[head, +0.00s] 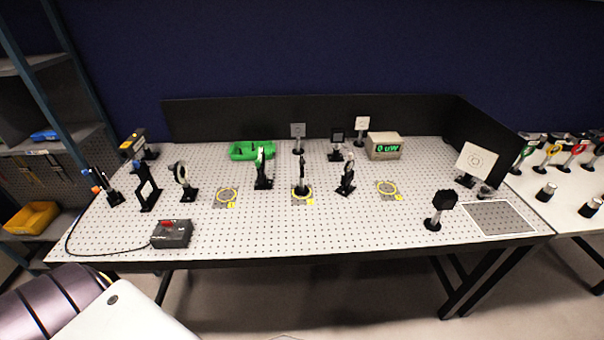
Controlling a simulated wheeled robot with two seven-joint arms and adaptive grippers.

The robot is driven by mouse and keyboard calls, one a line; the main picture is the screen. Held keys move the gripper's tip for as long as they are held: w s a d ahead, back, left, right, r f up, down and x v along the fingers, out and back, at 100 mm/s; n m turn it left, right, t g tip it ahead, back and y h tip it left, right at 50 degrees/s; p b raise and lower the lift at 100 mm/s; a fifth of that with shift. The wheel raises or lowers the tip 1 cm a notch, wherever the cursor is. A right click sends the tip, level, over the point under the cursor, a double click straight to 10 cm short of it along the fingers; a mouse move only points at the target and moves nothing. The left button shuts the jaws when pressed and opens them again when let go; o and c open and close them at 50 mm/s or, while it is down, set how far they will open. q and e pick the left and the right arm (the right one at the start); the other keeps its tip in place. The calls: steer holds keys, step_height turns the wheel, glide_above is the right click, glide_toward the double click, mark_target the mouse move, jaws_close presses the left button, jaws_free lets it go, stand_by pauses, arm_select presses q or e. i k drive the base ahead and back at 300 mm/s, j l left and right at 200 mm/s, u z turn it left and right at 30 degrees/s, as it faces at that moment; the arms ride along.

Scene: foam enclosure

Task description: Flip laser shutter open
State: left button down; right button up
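A black post-mounted device (103,187) with a blue part and an orange tip stands at the left end of the perforated table (320,222). A black cable runs from near it to a dark grey box (172,233) with a red patch on top, at the table's front left. A black upright frame (147,187) stands just right of the device. A black box-shaped unit with yellow marks (133,143), perhaps the laser, sits behind them. I cannot tell for certain which part is the shutter or its position. Neither gripper is in view.
Several optic mounts stand mid-table, among yellow rings (227,195). Black foam walls (310,120) enclose the back and right. The front middle strip is clear.

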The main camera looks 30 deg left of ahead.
mark_target(142, 172)
steer(key=u, duration=2.15)
